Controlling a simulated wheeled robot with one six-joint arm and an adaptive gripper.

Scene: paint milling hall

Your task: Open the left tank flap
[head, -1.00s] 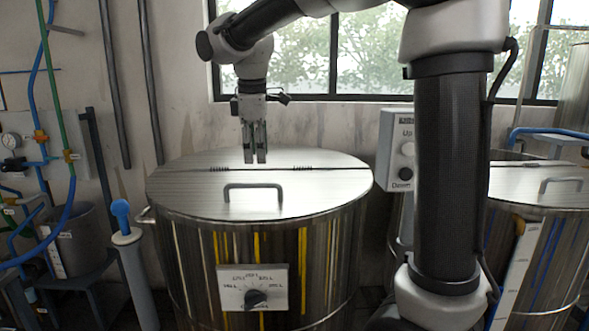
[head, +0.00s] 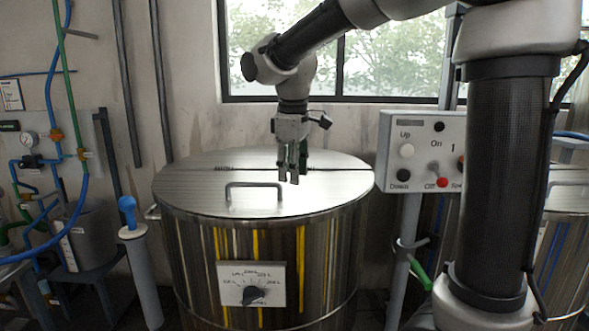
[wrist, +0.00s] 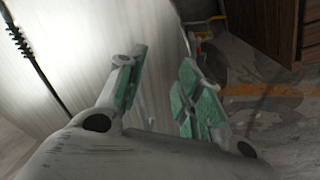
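The left tank (head: 190,248) is a round steel drum in the middle of the head view. Its front lid half, the flap (head: 215,194), lies flat and closed. A bar handle (head: 254,185) stands up from the flap. My gripper (head: 289,181) points down over the lid, just right of the handle and apart from it, and holds nothing. In the wrist view my gripper (wrist: 160,90) shows its two green-padded fingers spread with a gap between them.
A control box (head: 425,150) on a post stands right of the tank. A second tank (head: 572,220) is at the right edge. A blue-topped grey cylinder (head: 140,270) and hoses are at the left. A dial plate (head: 251,284) is on the tank front. The window is behind.

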